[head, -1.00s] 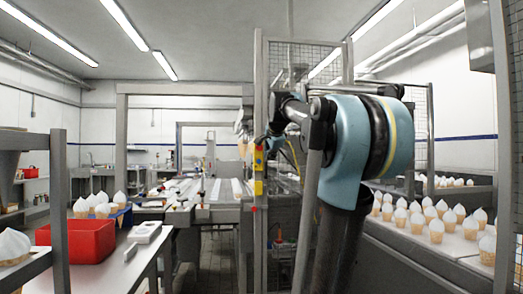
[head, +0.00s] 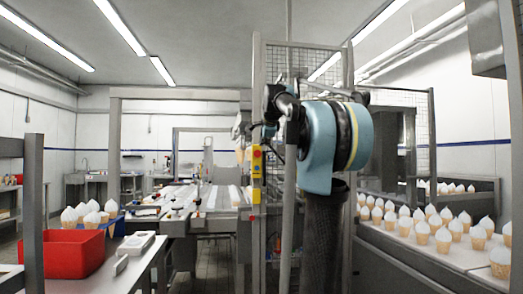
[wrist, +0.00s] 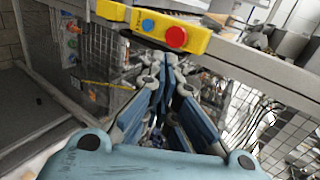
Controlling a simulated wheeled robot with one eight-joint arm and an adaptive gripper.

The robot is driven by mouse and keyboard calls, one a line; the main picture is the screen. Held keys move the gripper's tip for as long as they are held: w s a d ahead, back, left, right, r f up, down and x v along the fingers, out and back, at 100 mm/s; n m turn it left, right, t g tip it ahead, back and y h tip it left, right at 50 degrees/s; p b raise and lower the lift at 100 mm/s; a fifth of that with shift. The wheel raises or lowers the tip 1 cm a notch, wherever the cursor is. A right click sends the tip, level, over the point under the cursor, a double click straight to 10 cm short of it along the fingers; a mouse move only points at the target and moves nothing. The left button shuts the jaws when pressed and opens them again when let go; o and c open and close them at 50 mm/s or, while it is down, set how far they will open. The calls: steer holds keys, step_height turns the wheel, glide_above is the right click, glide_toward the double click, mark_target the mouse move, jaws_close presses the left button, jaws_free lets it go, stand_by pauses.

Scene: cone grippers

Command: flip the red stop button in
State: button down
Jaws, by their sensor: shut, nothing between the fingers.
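The red stop button (wrist: 176,37) sits on a yellow box (wrist: 200,40), beside a blue button (wrist: 148,25) in the wrist view. My gripper (wrist: 172,60) is shut and empty, with its fingertips just below the red button in the picture. I cannot tell whether they touch the box. In the head view the yellow box (head: 257,170) is on a grey post, left of my arm. My fingers are hard to make out there.
A mesh guard frame (head: 300,66) stands behind my arm. Rows of cones (head: 443,238) stand on the counter at right. A red bin (head: 66,254) is on the left table. A conveyor table (head: 210,212) lies beyond.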

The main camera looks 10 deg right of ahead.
glide_toward(260, 155)
step_height(260, 155, down, 3)
steer(key=w, duration=0.1)
steer(key=shift+w+f, duration=0.15)
steer(key=shift+w, duration=2.15)
